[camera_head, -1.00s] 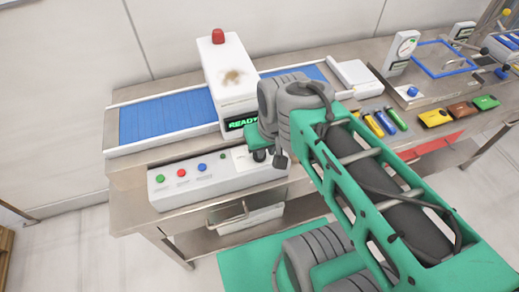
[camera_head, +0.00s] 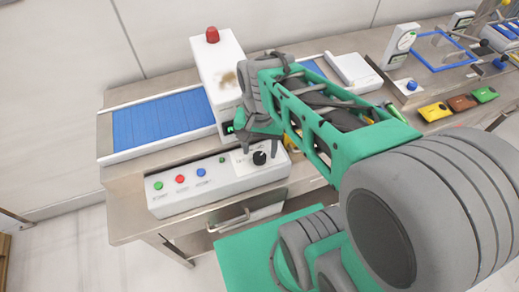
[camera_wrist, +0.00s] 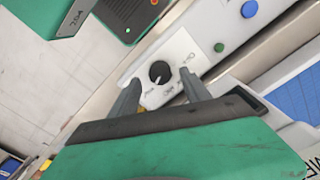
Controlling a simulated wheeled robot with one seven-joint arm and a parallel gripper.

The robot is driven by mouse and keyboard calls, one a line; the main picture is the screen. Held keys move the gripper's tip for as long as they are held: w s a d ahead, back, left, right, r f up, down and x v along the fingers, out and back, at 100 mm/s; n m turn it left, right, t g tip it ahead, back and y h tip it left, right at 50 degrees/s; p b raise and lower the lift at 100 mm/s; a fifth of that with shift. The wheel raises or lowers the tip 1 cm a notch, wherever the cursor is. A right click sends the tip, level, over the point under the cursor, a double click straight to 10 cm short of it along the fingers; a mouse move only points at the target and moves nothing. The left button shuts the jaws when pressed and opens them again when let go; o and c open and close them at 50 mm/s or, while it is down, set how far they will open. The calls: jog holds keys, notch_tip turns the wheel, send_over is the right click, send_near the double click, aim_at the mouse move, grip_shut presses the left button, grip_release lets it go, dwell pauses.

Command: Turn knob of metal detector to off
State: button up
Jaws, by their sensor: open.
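The black round knob (camera_head: 259,158) sits at the right end of the metal detector's white control panel (camera_head: 218,183). In the wrist view the knob (camera_wrist: 159,72) lies between my fingertips in the picture, with a pale pointer mark and small unreadable labels around it. My gripper (camera_wrist: 160,84) is open and empty, one finger on each side of the knob's image; I see no contact. In the head view my gripper (camera_head: 258,137) hangs just above and behind the knob. The metal detector's white housing (camera_head: 213,62) has a red lamp on top; its green display is mostly hidden.
Green, red and blue buttons (camera_head: 180,179) line the panel's left part, with a small green one nearer the knob. A blue conveyor belt (camera_head: 160,120) runs through the housing. Yellow, brown and green packs (camera_head: 461,103) lie on the steel table to the right.

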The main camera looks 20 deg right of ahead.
aim_at(259, 158)
jog(key=shift+f, duration=1.2)
grip_shut()
